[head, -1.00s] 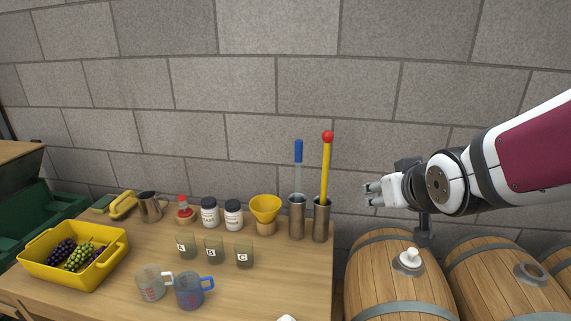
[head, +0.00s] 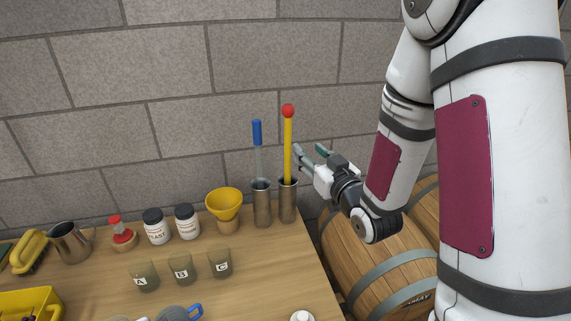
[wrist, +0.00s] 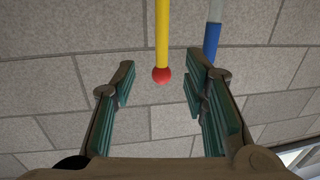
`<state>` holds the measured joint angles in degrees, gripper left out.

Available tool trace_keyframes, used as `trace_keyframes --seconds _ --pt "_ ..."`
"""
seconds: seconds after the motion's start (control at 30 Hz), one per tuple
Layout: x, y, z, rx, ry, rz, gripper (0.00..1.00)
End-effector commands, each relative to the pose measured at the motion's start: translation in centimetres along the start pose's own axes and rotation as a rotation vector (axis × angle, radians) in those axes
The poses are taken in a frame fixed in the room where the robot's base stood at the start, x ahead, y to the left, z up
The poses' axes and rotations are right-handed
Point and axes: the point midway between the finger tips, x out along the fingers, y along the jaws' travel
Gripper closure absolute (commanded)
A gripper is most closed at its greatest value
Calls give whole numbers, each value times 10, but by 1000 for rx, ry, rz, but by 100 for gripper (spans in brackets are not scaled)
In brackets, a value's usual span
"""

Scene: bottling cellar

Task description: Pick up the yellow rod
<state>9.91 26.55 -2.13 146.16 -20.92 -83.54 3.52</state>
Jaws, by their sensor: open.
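The yellow rod (head: 288,146) with a red ball on top stands upright in a metal cylinder (head: 288,203) at the table's back right corner. My gripper (head: 309,150) is just right of the rod in the head view, its fingers pointing toward it. In the wrist view my gripper (wrist: 160,92) is open, and the yellow rod (wrist: 162,35) with its red ball lies between the lines of the two fingers. I cannot tell whether the rod is fully between the pads. Nothing is held.
A blue-topped clear rod (head: 257,135) stands in another metal cylinder (head: 262,205) close to the left. A yellow funnel (head: 224,201) and several jars and cups fill the table (head: 262,265).

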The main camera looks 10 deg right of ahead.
Motion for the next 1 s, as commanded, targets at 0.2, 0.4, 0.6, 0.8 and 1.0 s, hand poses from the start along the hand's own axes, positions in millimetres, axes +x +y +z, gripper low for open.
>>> trace_keyframes --seconds 0.2,0.4,0.6,0.8,1.0 --pt "20 0 3 -2 4 0 59" --pt "43 -1 0 -1 1 -3 59" --pt "72 -1 0 -1 -1 -1 59" --pt "84 -1 0 0 -1 0 59" --pt "111 -4 -3 -1 0 -1 59"
